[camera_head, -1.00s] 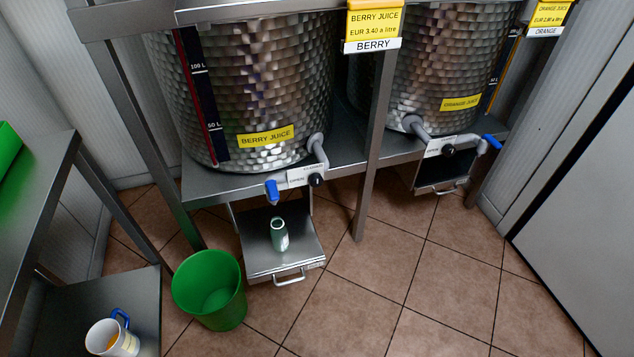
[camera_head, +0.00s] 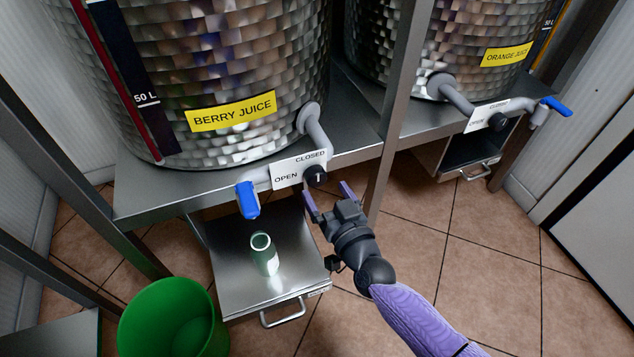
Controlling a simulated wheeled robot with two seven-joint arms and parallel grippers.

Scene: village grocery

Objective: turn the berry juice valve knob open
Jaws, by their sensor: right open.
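The berry juice valve knob (camera_head: 315,176) is black with a small white mark that looks roughly upright. It sits at the right end of a white plate (camera_head: 287,178) reading OPEN at lower left and CLOSED at upper right. The plate is below the large steel berry juice tank (camera_head: 215,60). My right gripper (camera_head: 327,194) is open and empty, its purple fingers pointing up at the knob from just below and to its right. I cannot tell whether a finger touches it. My left gripper is not in view.
A blue-ended spout (camera_head: 248,200) hangs left of the plate. A green-white bottle (camera_head: 264,255) stands open-topped on the pull-out tray (camera_head: 222,285) below. A green bucket (camera_head: 172,322) is at lower left. A steel post (camera_head: 398,110) rises right of the knob. The orange juice valve (camera_head: 497,122) is farther right.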

